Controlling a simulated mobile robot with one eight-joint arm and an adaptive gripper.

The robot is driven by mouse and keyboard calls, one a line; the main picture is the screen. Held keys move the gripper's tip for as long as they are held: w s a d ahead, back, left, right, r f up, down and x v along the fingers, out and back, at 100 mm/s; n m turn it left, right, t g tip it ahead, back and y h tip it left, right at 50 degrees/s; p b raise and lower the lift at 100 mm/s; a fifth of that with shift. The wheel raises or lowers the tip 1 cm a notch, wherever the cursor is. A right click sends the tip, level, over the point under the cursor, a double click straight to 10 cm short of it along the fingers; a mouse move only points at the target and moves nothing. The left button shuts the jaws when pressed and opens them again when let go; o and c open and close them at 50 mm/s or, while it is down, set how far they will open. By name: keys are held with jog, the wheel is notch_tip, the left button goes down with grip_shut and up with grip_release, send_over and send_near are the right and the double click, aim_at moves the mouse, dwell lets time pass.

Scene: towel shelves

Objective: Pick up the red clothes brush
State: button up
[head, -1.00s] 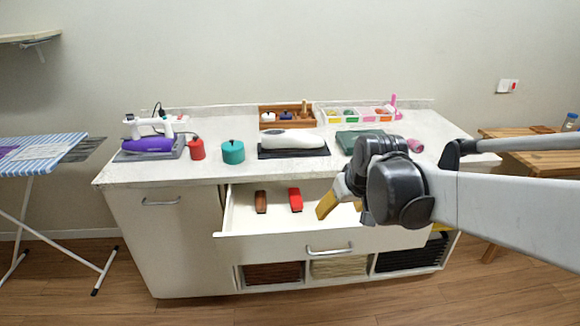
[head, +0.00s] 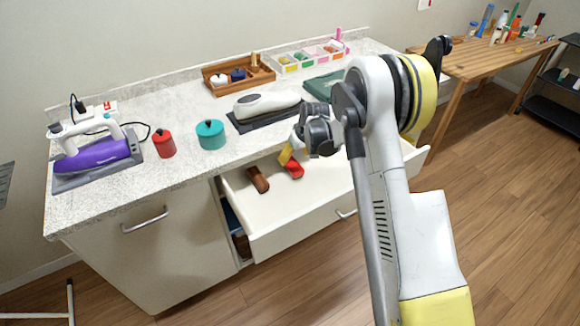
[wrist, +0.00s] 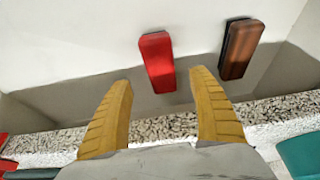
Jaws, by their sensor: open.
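The red clothes brush (head: 291,169) lies in the open white drawer (head: 330,195), partly covered by my gripper in the head view. In the wrist view the red brush (wrist: 157,60) lies ahead of and between the two yellow fingers. My gripper (wrist: 163,95) is open and empty, with the fingers spread wider than the brush. In the head view my gripper (head: 288,155) hangs over the back part of the drawer. A brown brush (head: 258,179) lies beside the red one; it also shows in the wrist view (wrist: 240,48).
The speckled countertop (head: 190,165) overhangs the drawer's back. A teal pot (head: 210,134), a red canister (head: 163,143), a purple iron (head: 95,155) and a white appliance (head: 265,104) stand on it. The drawer's right part looks clear.

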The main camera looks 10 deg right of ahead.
aim_at(291, 162)
jog(key=shift+b+x, duration=1.25)
jog(key=shift+x, duration=1.85)
jog(key=shift+w+a+r, duration=0.1)
jog(key=shift+w+a, duration=0.05)
jog(key=shift+f+b, duration=0.25)
jog(key=shift+b, duration=0.05)
jog(key=c, duration=1.3)
